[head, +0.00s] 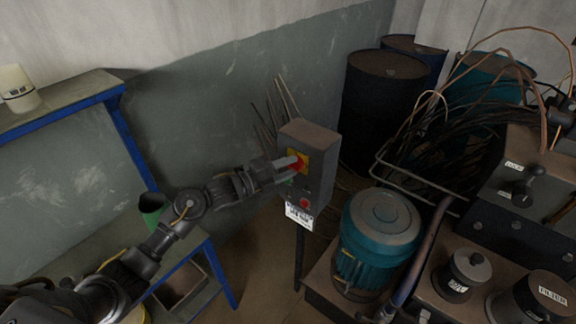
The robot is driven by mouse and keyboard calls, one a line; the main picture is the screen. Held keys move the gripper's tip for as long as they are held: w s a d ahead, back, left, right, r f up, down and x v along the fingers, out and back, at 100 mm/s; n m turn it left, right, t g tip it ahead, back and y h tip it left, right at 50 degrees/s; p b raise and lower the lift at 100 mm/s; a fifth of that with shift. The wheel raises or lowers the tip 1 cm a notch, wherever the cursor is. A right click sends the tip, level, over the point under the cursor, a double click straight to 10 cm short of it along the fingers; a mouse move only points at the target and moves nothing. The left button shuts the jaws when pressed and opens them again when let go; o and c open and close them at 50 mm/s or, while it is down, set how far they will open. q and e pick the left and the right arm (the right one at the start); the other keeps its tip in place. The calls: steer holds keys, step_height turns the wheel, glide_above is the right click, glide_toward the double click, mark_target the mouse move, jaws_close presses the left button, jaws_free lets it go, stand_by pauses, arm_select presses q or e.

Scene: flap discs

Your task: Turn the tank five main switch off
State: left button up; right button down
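The main switch is a red rotary handle (298,162) on a yellow plate, on the front of a grey switch box (318,178) on a post. A white label (299,215) with dark print hangs at the box's lower edge; its text is too small to read surely. My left gripper (291,169) reaches in from the left, with its fingertips at the red handle and partly over it. The two fingers show apart, one above the other; whether they press on the handle I cannot tell. My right gripper is not in view.
A small red button (304,203) sits below the handle. A teal motor (379,238) stands right of the post. Dark drums (380,105) and tangled cables (455,125) lie behind.

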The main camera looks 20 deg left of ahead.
arm_select(q)
jaws_close()
steer(key=shift+f, duration=0.1)
stand_by(0.4)
steer(key=n+t+y, duration=0.1)
steer(key=n+t, duration=0.1)
steer(key=n, duration=0.5)
steer(key=n+t+y+b, duration=0.1)
steer(key=n+t, duration=0.2)
steer(key=n, duration=0.4)
steer(key=n+t+y, duration=0.2)
steer(key=n, duration=0.6)
steer(key=shift+s+d+f+t+b, duration=0.1)
steer(key=shift+d+f+t+b, duration=0.15)
steer(key=shift+d+t+b, duration=0.15)
steer(key=shift+n+y, duration=0.3)
steer(key=shift+n, duration=0.1)
